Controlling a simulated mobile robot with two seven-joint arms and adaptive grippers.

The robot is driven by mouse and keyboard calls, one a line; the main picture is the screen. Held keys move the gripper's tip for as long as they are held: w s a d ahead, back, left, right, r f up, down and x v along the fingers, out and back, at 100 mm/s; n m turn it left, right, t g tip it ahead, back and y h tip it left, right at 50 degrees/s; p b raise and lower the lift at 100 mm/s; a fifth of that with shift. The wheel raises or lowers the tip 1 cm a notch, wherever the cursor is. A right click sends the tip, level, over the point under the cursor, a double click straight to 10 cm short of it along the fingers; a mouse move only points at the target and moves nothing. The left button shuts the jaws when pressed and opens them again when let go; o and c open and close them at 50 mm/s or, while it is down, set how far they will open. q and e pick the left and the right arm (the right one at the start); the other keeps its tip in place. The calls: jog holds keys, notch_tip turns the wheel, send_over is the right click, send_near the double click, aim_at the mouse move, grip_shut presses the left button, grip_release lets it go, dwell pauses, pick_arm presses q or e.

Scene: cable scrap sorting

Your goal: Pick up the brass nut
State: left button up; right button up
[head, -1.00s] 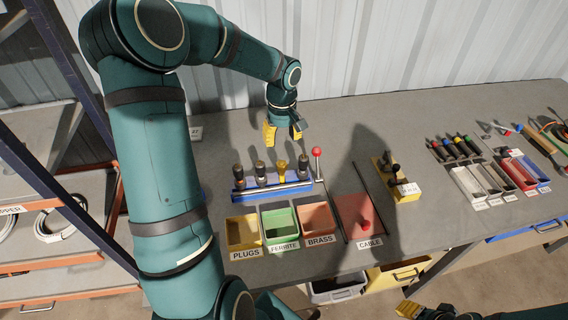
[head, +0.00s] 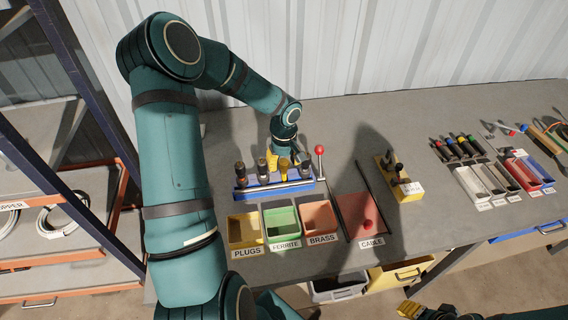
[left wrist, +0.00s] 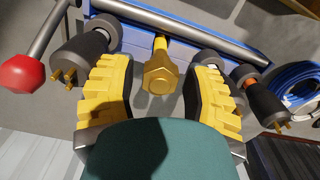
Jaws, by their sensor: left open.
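The brass nut (left wrist: 160,75) is a golden hexagonal piece on a yellow stem at the blue rack (left wrist: 140,38). In the left wrist view it lies between the two yellow fingers of my left gripper (left wrist: 158,88), with gaps visible on both sides. My left gripper is open. In the head view my left gripper (head: 285,158) is low over the back of the blue rack (head: 262,194), and its fingers partly hide the nut. Only a yellow finger of my right gripper (head: 408,308) shows at the bottom edge; its jaws are unclear.
Dark plugs (left wrist: 85,48) stand on both sides of the nut, close to the fingers. A red-knobbed lever (head: 319,150) rises at the rack's right end. Yellow (head: 245,243), green (head: 284,234) and red (head: 322,229) bins stand in front.

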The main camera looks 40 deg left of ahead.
pick_arm(q)
grip_shut()
